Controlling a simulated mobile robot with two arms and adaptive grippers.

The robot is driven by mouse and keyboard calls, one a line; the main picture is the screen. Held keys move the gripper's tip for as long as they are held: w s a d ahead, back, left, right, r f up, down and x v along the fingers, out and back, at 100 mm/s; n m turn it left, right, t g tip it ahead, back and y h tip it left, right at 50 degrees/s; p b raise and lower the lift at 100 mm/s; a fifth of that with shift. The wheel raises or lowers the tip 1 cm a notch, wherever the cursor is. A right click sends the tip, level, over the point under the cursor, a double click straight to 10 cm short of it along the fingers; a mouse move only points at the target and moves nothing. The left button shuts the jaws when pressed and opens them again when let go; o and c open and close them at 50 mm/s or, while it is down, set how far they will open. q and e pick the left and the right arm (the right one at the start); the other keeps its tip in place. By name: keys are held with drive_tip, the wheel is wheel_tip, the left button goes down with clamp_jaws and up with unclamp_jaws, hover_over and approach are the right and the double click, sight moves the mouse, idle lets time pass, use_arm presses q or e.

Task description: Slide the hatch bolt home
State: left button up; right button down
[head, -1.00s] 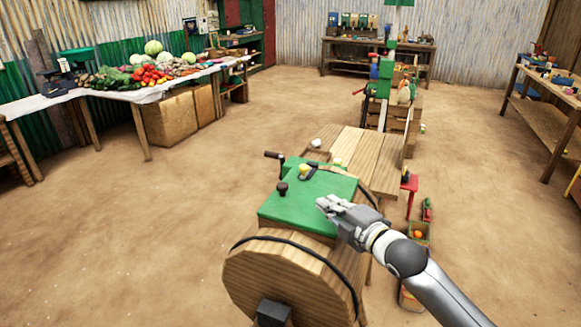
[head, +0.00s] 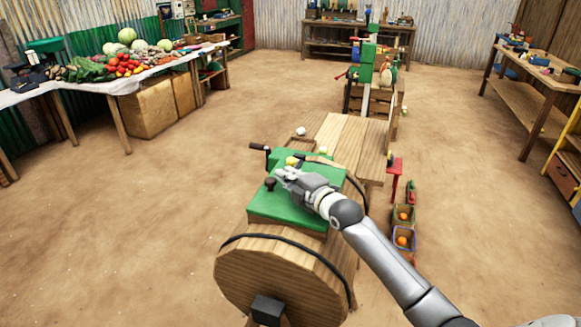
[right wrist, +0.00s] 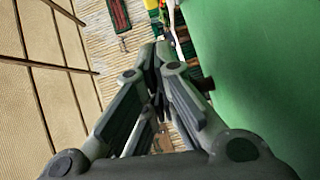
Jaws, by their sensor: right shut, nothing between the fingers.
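The green hatch box (head: 285,208) sits on a wooden stand with a round wooden drum at its front. A dark knob (head: 270,183), perhaps the bolt's handle, stands on its left part; I cannot tell the bolt's position. My right gripper (head: 281,175) is shut and empty, its tips over the green top, close to the knob; I cannot tell whether they touch. In the right wrist view the shut fingers (right wrist: 155,52) are beside a large green surface (right wrist: 265,65). A small dark piece shows by the right finger. My left gripper is not in view.
A crank handle (head: 260,148) and a yellow piece (head: 291,160) are at the box's far side. A wooden bench top (head: 340,135) extends behind. The floor at left is clear.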

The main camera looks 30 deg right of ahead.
sight(293, 162)
drive_tip(key=shift+w+d+f, duration=0.1)
drive_tip(key=shift+w+d, duration=0.65)
drive_tip(key=shift+w, duration=0.1)
drive_tip(key=shift+w+d+f, duration=0.15)
drive_tip(key=shift+w+d, duration=0.25)
drive_tip(key=shift+w, duration=0.1)
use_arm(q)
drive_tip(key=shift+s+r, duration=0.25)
use_arm(e)
drive_tip(key=shift+w+d, duration=0.1)
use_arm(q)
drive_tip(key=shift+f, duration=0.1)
use_arm(e)
drive_tip(key=shift+f, duration=0.1)
drive_tip(key=w+d+b, duration=0.1)
drive_tip(key=b, duration=0.2)
drive_tip(key=shift+w+d+f+b, duration=0.1)
drive_tip(key=shift+w+d+b, duration=0.2)
drive_tip(key=shift+w+d, duration=0.05)
drive_tip(key=shift+w+d+b, duration=0.35)
drive_tip(key=shift+d+b, duration=0.15)
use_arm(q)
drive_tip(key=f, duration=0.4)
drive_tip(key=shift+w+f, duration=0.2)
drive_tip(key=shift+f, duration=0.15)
use_arm(e)
drive_tip(key=shift+r, duration=0.3)
drive_tip(key=shift+d+r, duration=0.1)
